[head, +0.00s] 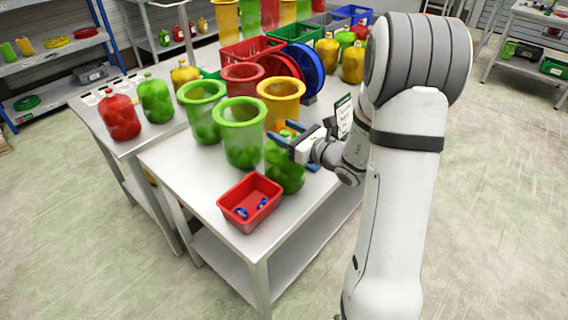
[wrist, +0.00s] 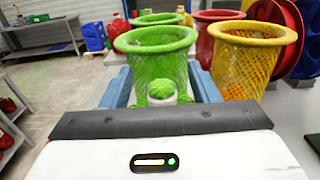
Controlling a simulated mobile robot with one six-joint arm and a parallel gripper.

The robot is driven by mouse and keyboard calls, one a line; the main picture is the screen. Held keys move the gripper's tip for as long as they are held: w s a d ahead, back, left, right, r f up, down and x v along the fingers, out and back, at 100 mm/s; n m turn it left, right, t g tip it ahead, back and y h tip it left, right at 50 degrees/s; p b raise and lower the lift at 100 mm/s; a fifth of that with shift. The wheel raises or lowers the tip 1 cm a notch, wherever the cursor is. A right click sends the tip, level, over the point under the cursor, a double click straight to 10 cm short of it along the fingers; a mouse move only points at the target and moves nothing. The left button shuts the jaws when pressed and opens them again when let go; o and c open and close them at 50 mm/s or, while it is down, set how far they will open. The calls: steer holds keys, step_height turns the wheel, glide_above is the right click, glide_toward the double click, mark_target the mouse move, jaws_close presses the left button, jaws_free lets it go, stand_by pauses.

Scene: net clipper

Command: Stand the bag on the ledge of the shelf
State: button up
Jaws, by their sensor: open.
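A green bag (head: 285,172) stands upright on the near metal table, beside the green mesh bin. My gripper (head: 292,150) is open at the bag's upper part, with one blue finger on each side. In the wrist view my gripper (wrist: 160,92) has the bag's top between its fingers; I cannot tell whether they touch it. A shelf with blue posts (head: 65,47) stands at the far left. Another shelf (head: 180,43) stands at the back, with several bags on it. I cannot tell which shelf is meant.
A red tray (head: 250,202) with small blue things sits left of the bag, near the table's front edge. A green mesh bin (head: 239,134), a yellow one (head: 281,102) and blue and red reels (head: 305,69) stand close behind. Open floor lies left and right of the tables.

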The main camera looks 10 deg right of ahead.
jaws_close()
stand_by(0.7)
